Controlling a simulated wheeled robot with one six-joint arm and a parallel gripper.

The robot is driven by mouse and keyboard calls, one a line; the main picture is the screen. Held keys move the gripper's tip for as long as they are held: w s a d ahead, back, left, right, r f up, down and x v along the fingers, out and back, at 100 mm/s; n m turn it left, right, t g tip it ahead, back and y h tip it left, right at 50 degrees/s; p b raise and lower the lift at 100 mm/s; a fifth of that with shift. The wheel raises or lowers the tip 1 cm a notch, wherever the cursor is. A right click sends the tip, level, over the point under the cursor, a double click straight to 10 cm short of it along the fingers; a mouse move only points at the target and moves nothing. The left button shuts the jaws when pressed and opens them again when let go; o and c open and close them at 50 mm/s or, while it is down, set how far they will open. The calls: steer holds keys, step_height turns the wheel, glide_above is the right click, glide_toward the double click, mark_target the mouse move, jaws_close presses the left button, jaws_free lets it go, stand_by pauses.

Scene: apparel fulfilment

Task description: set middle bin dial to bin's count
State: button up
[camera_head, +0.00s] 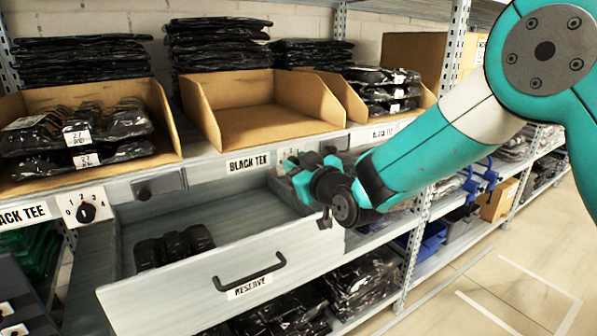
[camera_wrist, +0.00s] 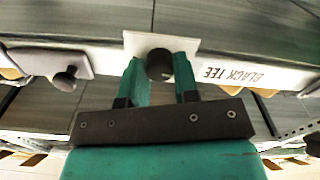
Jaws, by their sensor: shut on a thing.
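The middle cardboard bin (camera_head: 262,130) is empty, its bare floor showing. Its dial is a dark knob (camera_wrist: 159,64) on a white plate (camera_wrist: 133,42), beside the BLACK TEE label (camera_head: 248,162). My gripper (camera_head: 296,172) is at this dial, with its green fingers closed on both sides of the knob in the wrist view (camera_wrist: 158,70). The white plate also shows in the head view (camera_head: 289,157), partly behind my gripper. The dial's pointer is hidden, so its setting cannot be read.
An open RESERVE drawer (camera_head: 190,295) juts out below the middle bin, with rolled black garments (camera_head: 174,247) inside. The left bin (camera_head: 168,140) and right bin (camera_head: 350,98) hold bagged black tees. Another numbered dial (camera_head: 87,210) is at left. A grey-plated knob (camera_wrist: 66,78) is near my gripper.

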stand_by(0.3)
steer(key=o, duration=0.9)
steer(key=shift+s, duration=0.1)
steer(key=b+v, duration=0.5)
steer(key=v, duration=1.2)
steer(key=shift+d, duration=0.15)
steer(key=shift+s, duration=0.1)
